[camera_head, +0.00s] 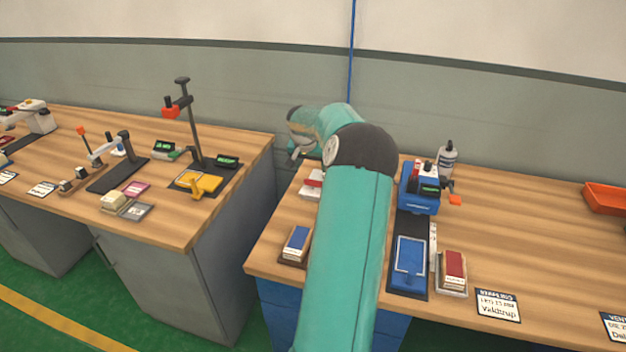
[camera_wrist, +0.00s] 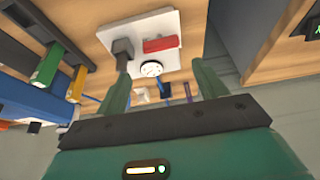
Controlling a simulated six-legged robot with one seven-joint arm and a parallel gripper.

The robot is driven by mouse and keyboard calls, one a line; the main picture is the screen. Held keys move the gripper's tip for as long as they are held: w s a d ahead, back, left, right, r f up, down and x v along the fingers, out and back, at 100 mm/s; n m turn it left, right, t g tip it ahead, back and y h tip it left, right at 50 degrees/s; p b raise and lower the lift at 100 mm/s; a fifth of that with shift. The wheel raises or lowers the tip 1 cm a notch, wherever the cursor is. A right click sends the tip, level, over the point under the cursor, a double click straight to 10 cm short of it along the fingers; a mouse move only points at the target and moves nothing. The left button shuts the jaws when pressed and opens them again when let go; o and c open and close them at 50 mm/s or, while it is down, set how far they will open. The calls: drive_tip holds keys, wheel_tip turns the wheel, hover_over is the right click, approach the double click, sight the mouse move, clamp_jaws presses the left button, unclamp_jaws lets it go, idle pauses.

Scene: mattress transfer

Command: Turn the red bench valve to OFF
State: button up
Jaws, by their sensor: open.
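The red valve handle (camera_wrist: 161,44) lies on a white plate (camera_wrist: 178,22) in the wrist view, just beyond my fingertips. A dark grey fitting (camera_wrist: 123,48) and a round white gauge (camera_wrist: 152,69) are beside it. In the head view a small red and white piece (camera_head: 313,180), probably the same valve, shows at the back left of the right bench, partly hidden by my arm. My gripper (camera_wrist: 161,70) is open, its two green fingers apart with nothing held between them. In the head view my gripper (camera_head: 300,148) is above the bench's back left corner, mostly hidden. No OFF mark is readable.
The right bench (camera_head: 540,235) holds a blue device (camera_head: 418,190), a blue tray (camera_head: 409,262) and a red-topped block (camera_head: 453,268). An orange bin (camera_head: 605,198) stands far right. The left bench (camera_head: 75,125) carries several devices. A gap separates the benches.

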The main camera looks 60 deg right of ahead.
sight(313, 181)
drive_tip(key=x, duration=0.9)
drive_tip(key=shift+f, duration=0.2)
drive_tip(key=c, duration=0.7)
